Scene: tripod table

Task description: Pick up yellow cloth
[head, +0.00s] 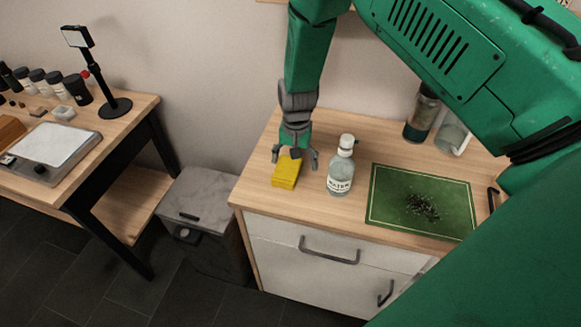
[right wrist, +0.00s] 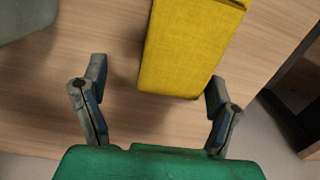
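The yellow cloth (head: 286,171) is a folded block lying on the wooden counter, near its left end. It also shows in the right wrist view (right wrist: 188,45), reaching from the top edge to between the fingertips. My right gripper (head: 295,156) is over the far end of the cloth, pointing down, with its fingers spread to either side. In the right wrist view its fingers (right wrist: 156,82) are wide apart; the right one is close to the cloth's edge and the left one is clear of it. Whether either touches is unclear. My left gripper is not visible.
A labelled bottle (head: 341,168) stands just right of the cloth. A green mat (head: 390,215) with dark bits lies further right, with jars (head: 421,114) behind. A grey bin (head: 203,205) stands left of the counter. Another table (head: 122,140) with a scale is at far left.

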